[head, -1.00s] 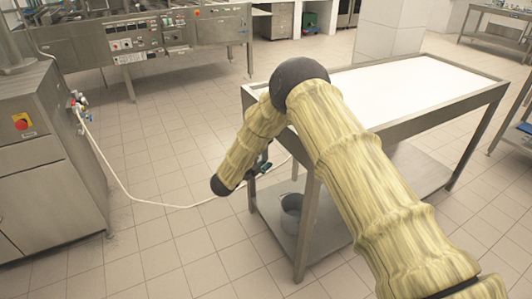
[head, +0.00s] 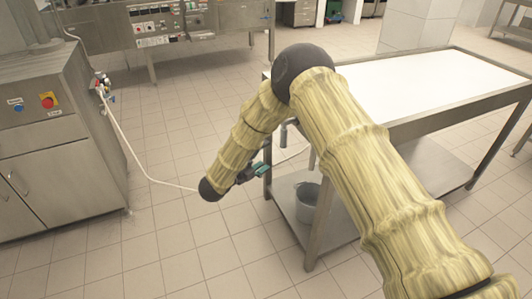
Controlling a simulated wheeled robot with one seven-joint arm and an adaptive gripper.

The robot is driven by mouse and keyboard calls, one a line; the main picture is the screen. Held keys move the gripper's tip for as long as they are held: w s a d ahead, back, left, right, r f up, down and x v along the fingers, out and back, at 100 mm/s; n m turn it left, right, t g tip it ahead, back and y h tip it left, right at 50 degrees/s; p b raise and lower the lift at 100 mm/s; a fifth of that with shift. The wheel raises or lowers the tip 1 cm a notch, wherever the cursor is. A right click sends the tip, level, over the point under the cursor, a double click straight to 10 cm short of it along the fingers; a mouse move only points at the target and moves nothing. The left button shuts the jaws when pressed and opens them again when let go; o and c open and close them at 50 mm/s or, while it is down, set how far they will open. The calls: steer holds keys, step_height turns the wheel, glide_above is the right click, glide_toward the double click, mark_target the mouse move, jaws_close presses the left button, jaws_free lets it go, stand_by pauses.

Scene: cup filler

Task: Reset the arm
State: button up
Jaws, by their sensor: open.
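My arm, in a yellow ribbed cover, reaches up from the lower right of the head view, bends at a dark elbow, and drops to a dark wrist joint. My gripper (head: 262,171) is small, dark with a teal part, and partly hidden by the forearm. It is beside the left end of the steel table (head: 422,124), below its top. It appears empty; its fingertips are hard to make out.
A metal bucket (head: 308,199) stands on the table's lower shelf. A steel cabinet (head: 62,166) with a red button is at the left, with a pale hose (head: 130,152) trailing from it. A control-panel machine (head: 170,30) stands behind. Tiled floor is clear at front left.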

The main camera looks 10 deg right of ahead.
stand_by(0.3)
steer(key=s+d+f+n+g+y+p, duration=0.1)
steer(key=s+d+f+n+y+p, duration=0.3)
steer(key=s+f+n, duration=0.45)
steer(key=s+d+f+n+g+y+p, duration=0.1)
steer(key=s+d+f+n+y+p, duration=0.25)
steer(key=s+f+n+y, duration=0.45)
steer(key=s+d+n+g+y+p, duration=0.1)
steer(key=s+d+n+g+p, duration=0.1)
steer(key=s, duration=1.5)
steer(key=s+d+r+n+g+p, duration=0.1)
steer(key=s+d+n+g, duration=0.4)
steer(key=s, duration=1.3)
steer(key=n+g, duration=0.2)
steer(key=n, duration=0.2)
steer(key=shift+s+y+p, duration=0.35)
steer(key=shift+y+p, duration=0.05)
steer(key=shift+d, duration=0.1)
